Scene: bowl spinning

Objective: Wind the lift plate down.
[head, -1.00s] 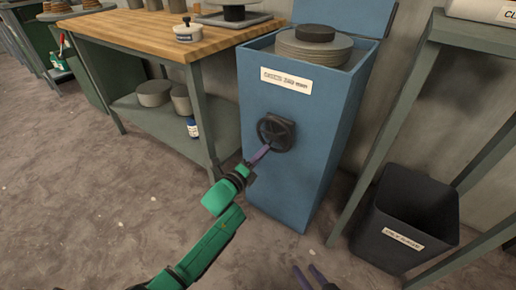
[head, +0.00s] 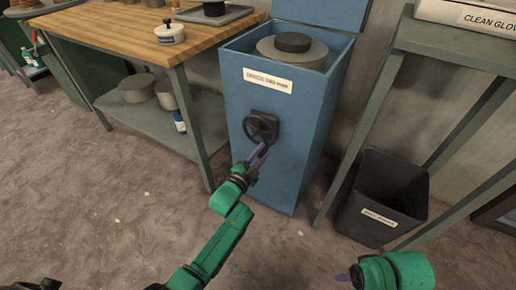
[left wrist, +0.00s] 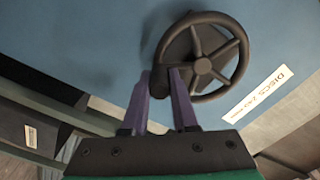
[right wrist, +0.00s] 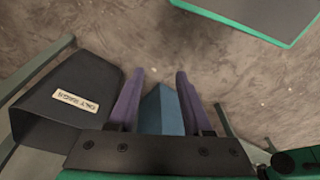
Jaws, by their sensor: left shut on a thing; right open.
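The blue cabinet (head: 275,165) stands in the middle of the head view. A dark spoked handwheel (head: 262,128) is on the cabinet's front, and shows close up in the left wrist view (left wrist: 202,58). My left gripper (head: 258,156) is shut on the handwheel's lower part; the exact grip is partly hidden. My right gripper (head: 350,275) is open and empty, low and well away from the wheel.
A wooden-topped workbench (head: 130,38) with pots on its shelf stands left of the cabinet. A dark bin (head: 382,195) stands under a grey-green stand (head: 455,42) on the right. The floor (head: 120,210) in front is clear.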

